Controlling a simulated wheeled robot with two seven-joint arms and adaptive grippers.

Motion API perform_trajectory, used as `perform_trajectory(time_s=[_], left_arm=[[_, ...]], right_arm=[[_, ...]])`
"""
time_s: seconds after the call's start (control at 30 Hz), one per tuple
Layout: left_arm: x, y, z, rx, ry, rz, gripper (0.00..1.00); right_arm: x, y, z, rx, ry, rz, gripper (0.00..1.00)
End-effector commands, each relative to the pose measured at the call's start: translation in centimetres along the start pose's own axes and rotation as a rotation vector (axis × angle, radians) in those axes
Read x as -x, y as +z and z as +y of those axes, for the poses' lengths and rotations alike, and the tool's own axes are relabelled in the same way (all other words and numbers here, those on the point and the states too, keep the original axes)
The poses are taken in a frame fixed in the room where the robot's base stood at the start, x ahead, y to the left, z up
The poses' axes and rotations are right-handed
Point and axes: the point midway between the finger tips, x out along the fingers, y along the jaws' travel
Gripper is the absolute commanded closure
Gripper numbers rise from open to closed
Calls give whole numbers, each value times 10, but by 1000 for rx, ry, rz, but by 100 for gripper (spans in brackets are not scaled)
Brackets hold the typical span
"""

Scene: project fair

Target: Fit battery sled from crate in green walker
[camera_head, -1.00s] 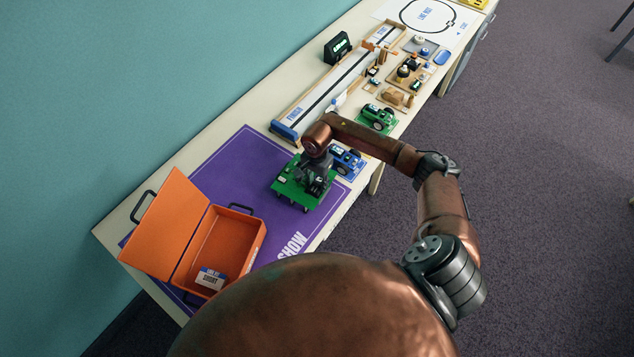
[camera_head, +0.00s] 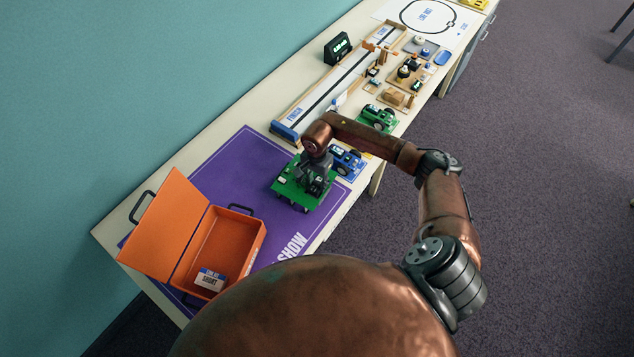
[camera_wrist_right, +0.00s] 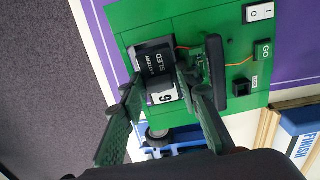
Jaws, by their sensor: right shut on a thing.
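The green walker (camera_head: 292,193) stands on the purple mat; its green deck (camera_wrist_right: 134,17) fills the upper part of the right wrist view. My right gripper (camera_head: 316,172) is over the walker, pointing down. In the wrist view its fingers (camera_wrist_right: 158,76) are shut on the black battery sled (camera_wrist_right: 154,57), which is labelled BATTERY SLED and has a white number tag. The sled is at the black bay area of the deck; I cannot tell how deep it sits. The orange crate (camera_head: 256,249) is open at lower left. My left gripper is not in view.
A white-and-blue card (camera_head: 211,279) lies in the crate. A blue model (camera_head: 346,160) stands right beside the walker, with a second green model (camera_head: 377,117) beyond. The wooden track (camera_head: 316,97) lies behind them. The purple mat (camera_head: 236,168) is clear left of the walker.

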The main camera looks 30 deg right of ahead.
Motion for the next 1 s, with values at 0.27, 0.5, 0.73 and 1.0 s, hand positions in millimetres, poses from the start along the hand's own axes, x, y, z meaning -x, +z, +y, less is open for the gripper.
perform_trajectory(time_s=[0.27, 0.5, 0.73, 1.0], left_arm=[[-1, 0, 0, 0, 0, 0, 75], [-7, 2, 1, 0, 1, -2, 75], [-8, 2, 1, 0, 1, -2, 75], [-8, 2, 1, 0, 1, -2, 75]], right_arm=[[0, 0, 0, 0, -1, 1, 91], [-4, -1, 0, 0, 0, 2, 91], [-4, 0, 1, -1, 1, 1, 91], [-5, 0, 2, 0, 2, 0, 91]])
